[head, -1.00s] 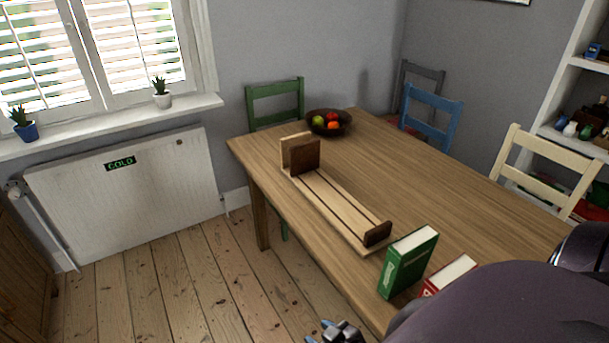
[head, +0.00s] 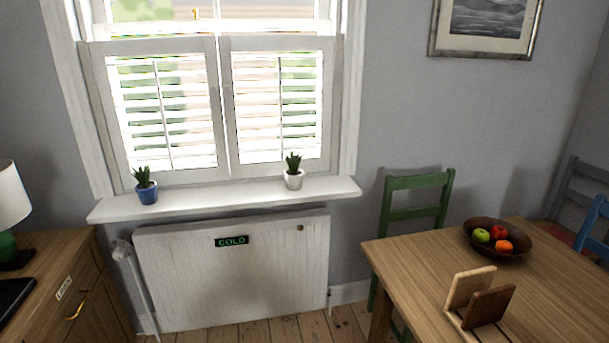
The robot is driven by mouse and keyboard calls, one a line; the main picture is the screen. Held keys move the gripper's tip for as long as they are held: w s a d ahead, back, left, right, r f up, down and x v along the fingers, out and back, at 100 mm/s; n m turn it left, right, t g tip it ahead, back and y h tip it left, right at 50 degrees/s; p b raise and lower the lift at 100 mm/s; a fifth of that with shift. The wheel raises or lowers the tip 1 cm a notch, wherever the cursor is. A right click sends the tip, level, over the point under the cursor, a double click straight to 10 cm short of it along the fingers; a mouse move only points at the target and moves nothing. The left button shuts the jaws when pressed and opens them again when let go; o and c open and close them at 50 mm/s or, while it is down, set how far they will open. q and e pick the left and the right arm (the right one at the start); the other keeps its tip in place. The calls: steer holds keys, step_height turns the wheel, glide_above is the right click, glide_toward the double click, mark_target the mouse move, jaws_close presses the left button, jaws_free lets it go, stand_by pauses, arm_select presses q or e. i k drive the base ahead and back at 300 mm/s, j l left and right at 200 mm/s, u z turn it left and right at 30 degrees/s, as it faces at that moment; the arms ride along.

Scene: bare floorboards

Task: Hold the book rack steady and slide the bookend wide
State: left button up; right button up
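The wooden book rack (head: 456,322) is at the lower right of the head view, on the table. Only its far end shows; the rest is cut off by the bottom edge of the picture. A light wooden end panel (head: 468,287) stands upright there. A dark brown bookend (head: 489,306) stands just in front of it, close to it and slightly tilted in the view. Neither of my grippers shows in this view.
The wooden table (head: 415,262) holds a dark bowl (head: 513,247) of fruit behind the rack. A green chair (head: 416,205) stands behind the table. A radiator (head: 235,275) is under the window, and a sideboard (head: 60,260) with a lamp is at left.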

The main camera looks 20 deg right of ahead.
mark_target(488, 306)
steer(key=i+z, duration=0.15)
steer(key=i, duration=0.4)
steer(key=i+j+z, duration=0.15)
steer(key=i, duration=0.4)
steer(key=z, duration=2.85)
